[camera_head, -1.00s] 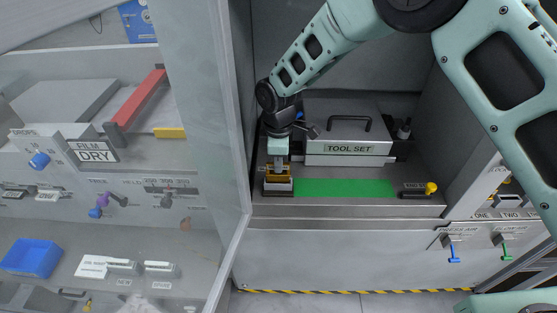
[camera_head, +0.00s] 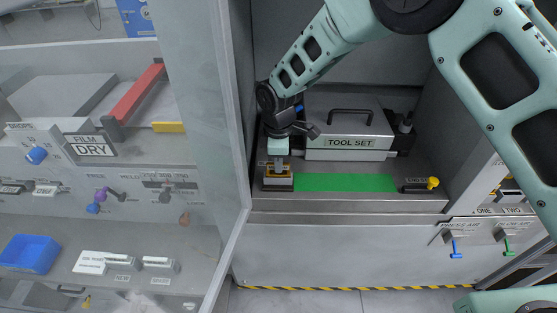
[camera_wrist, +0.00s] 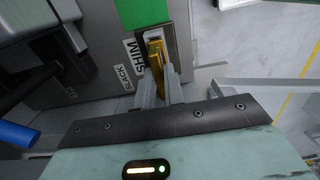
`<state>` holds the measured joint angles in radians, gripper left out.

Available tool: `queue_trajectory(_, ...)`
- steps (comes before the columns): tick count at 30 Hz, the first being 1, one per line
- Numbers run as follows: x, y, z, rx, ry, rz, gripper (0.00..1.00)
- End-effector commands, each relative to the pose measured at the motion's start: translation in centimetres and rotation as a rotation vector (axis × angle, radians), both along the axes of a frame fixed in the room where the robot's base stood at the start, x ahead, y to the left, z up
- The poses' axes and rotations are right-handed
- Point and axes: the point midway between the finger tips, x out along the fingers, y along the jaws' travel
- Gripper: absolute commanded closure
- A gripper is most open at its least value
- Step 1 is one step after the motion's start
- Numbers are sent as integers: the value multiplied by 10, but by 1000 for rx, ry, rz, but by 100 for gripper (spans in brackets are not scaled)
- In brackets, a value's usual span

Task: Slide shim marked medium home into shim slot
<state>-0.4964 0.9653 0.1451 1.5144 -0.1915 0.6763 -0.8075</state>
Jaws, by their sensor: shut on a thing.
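My gripper (camera_head: 279,164) points down at the left end of the ledge inside the open cabinet. It is shut on a brass-coloured shim, which shows between the fingers in the wrist view (camera_wrist: 155,58). The shim's marking cannot be read. The shim slot (camera_wrist: 181,32) is a grey-framed block with a pale opening beside a label reading SHIM. The shim's far end is at this opening, and its lower part appears inside the frame. The fingers and shim hide much of the opening, so how deep it sits cannot be told.
A green strip (camera_head: 345,183) runs right from the slot block to a dark fixture with a yellow knob (camera_head: 433,183). A grey TOOL SET box (camera_head: 349,142) stands behind. The glass door (camera_head: 225,120) stands close on the left. A SLACK label (camera_wrist: 123,78) lies beside the slot.

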Motion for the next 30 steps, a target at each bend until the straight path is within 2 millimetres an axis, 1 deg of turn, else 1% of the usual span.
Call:
queue_trajectory(4,0,0,-4,1,-1,0,100)
queue_trajectory(5,0,0,-4,1,-1,0,87)
queue_trajectory(6,0,0,-3,1,-1,0,76)
queue_trajectory(7,0,0,-3,1,-1,0,67)
queue_trajectory(8,0,0,-3,1,-1,0,64)
queue_trajectory(16,0,0,-3,0,0,0,64)
queue_trajectory(20,1,0,5,2,-3,0,64)
queue_trajectory(23,1,1,20,3,-4,0,64)
queue_trajectory(26,1,0,41,3,-5,-1,64)
queue_trajectory(30,2,0,75,4,-5,-1,64)
